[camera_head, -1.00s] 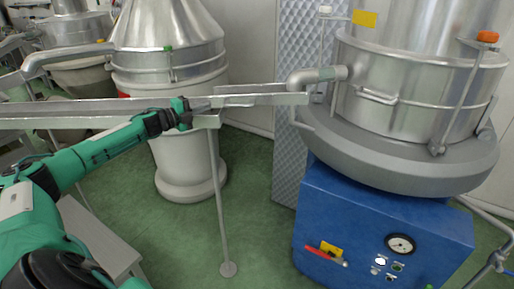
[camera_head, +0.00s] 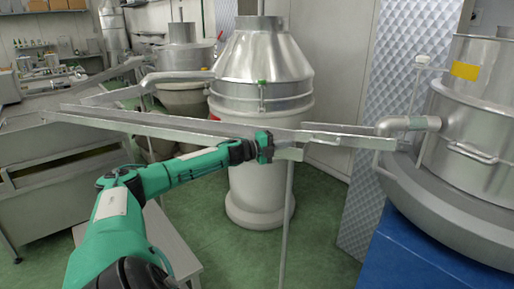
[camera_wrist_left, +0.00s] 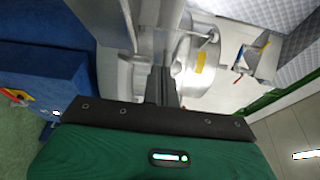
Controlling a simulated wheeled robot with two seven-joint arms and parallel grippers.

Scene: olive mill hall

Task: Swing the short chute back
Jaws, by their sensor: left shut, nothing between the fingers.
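The short chute (camera_head: 350,138) is a narrow metal trough. Its right end lies under the spout (camera_head: 400,124) of the steel vessel, and its left end meets the long chute (camera_head: 150,122) near the top of a thin post (camera_head: 286,215). My left gripper (camera_head: 278,145) is at this meeting point, beside the metal. Its fingers (camera_wrist_left: 160,84) are together with nothing between them in the left wrist view. Whether they touch the chute I cannot tell. My right gripper is out of view.
A conical steel-topped vessel (camera_head: 262,70) stands behind the chutes. A blue machine base (camera_head: 400,262) is at right, under the big round vessel (camera_head: 450,215). A metal tank (camera_head: 60,205) is at left. Green floor (camera_head: 325,262) is open around the post.

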